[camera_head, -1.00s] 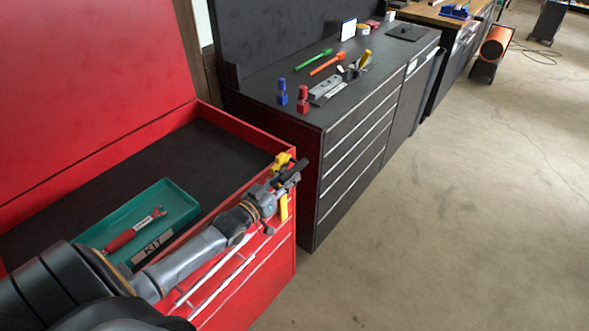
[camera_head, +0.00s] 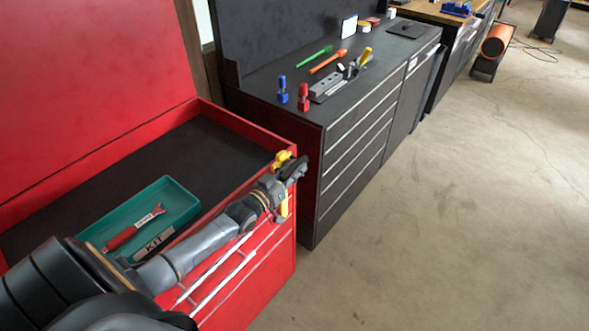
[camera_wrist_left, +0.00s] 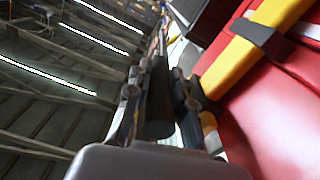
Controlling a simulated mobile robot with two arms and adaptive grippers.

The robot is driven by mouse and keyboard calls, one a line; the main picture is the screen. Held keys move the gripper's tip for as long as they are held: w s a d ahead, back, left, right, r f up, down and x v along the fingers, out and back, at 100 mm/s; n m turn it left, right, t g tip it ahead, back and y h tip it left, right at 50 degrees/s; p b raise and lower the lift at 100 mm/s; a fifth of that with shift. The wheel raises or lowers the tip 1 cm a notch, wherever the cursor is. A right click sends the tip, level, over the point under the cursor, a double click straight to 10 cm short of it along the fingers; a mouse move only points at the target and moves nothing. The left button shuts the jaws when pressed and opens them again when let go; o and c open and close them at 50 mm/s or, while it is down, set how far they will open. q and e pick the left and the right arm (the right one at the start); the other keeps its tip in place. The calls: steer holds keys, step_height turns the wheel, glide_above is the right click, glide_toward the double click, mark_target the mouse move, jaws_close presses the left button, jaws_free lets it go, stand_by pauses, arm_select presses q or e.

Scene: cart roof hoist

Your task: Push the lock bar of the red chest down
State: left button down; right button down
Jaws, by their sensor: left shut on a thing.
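The red chest (camera_head: 235,286) stands at the left with its lid up. Yellow parts of its lock show at the front right corner, an upper piece (camera_head: 282,158) and a lower strip (camera_head: 285,206). My left gripper (camera_head: 296,170) is at that corner, in front of the chest's rim. In the left wrist view its fingers close around a dark round bar (camera_wrist_left: 160,100), which looks like the grip of the lock bar. A yellow strip (camera_wrist_left: 262,38) with a dark clip runs along the red face there. The gripper hides part of the lock. My right gripper is not in view.
A green tray (camera_head: 185,203) with a red-handled wrench (camera_head: 133,229) sits inside the chest. A dark cabinet (camera_head: 350,150) with several tools on top stands close to the right of the chest. The floor (camera_head: 450,240) at the right is clear.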

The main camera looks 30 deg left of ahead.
arm_select(q)
step_height(320, 180, down, 5)
steer(key=b, duration=0.3)
steer(key=shift+s+r+b, duration=0.1)
steer(key=shift+b, duration=0.3)
steer(key=c, duration=1.5)
jaws_free()
steer(key=shift+o, duration=0.3)
steer(key=s+a, duration=0.1)
steer(key=s, duration=1)
steer(key=shift+s, duration=0.4)
